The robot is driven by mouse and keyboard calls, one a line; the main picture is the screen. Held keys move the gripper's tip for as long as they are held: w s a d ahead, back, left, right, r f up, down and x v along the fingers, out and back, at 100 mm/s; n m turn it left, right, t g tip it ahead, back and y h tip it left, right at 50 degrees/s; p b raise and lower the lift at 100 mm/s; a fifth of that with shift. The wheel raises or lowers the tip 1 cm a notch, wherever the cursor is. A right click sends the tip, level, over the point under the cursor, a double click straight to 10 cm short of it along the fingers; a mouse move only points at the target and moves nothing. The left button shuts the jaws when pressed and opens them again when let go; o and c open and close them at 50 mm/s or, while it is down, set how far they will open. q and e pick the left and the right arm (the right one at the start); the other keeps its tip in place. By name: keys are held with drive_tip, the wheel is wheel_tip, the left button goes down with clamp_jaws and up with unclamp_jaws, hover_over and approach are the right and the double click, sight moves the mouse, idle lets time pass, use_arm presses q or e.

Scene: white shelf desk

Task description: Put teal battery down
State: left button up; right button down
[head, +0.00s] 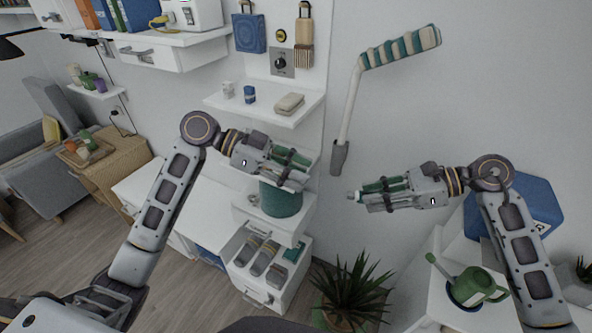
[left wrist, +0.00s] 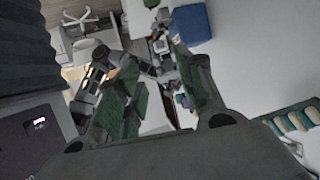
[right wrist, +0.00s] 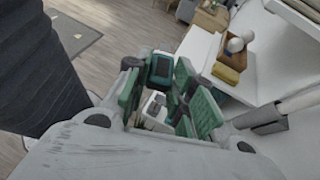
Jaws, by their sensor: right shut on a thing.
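My right gripper (head: 366,197) is in mid-air at the centre right, in front of the wall. It is shut on the teal battery (right wrist: 160,68), a dark teal block with a dark face that shows between the green finger pads in the right wrist view. In the head view the fingers hide most of it. My left gripper (head: 300,173) is in front of the teal bin, pointing right. In the left wrist view its green-padded fingers (left wrist: 162,92) stand apart with nothing seen held between them.
A teal bin (head: 281,198) stands on a white ledge. An open drawer (head: 262,291) below holds several grey items. A white shelf (head: 265,117) holds small objects. A plant (head: 352,290) stands low at the centre. A green watering can (head: 475,286) stands at right.

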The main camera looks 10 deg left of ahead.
sight(361, 197)
idle(0.3)
use_arm(q)
drive_tip(key=x, duration=1.2)
drive_tip(key=shift+f, duration=0.1)
idle(0.3)
drive_tip(key=c, duration=0.7)
drive_tip(key=shift+c, duration=0.7)
use_arm(e)
drive_tip(key=c, duration=1.1)
unclamp_jaws()
drive_tip(key=shift+c, duration=0.2)
drive_tip(key=shift+d, duration=0.1)
drive_tip(key=s+v, duration=0.1)
drive_tip(key=v, duration=1.1)
drive_tip(key=shift+w, duration=0.45)
drive_tip(key=shift+f, duration=0.1)
